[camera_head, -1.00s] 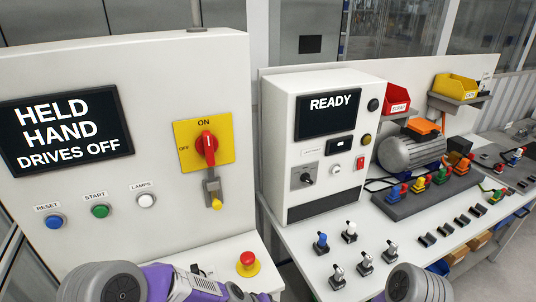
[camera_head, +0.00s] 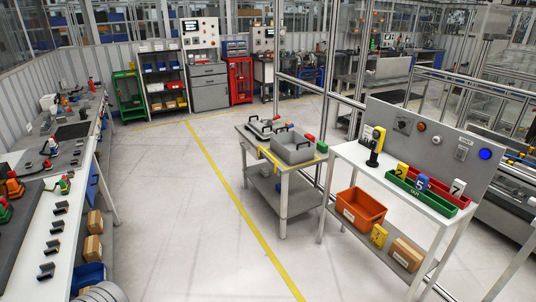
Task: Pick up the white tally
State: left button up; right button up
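The tally bottoms are hidden by the tray wall. The white tally is far from me, across open floor. Neither of my grippers is in view. Only a grey rounded part, likely of my arm, shows at the bottom left edge.
The white bench (camera_head: 362,158) carries a grey panel with a blue light (camera_head: 485,154). An orange bin (camera_head: 360,209) sits on its lower shelf. A grey table (camera_head: 252,140) stands left of it. A long bench lines the left side. The floor (camera_head: 190,220) between is clear.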

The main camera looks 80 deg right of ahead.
aim_at(458, 186)
jog(key=z, duration=4.55)
jog(key=i, duration=2.25)
jog(key=u, duration=0.5)
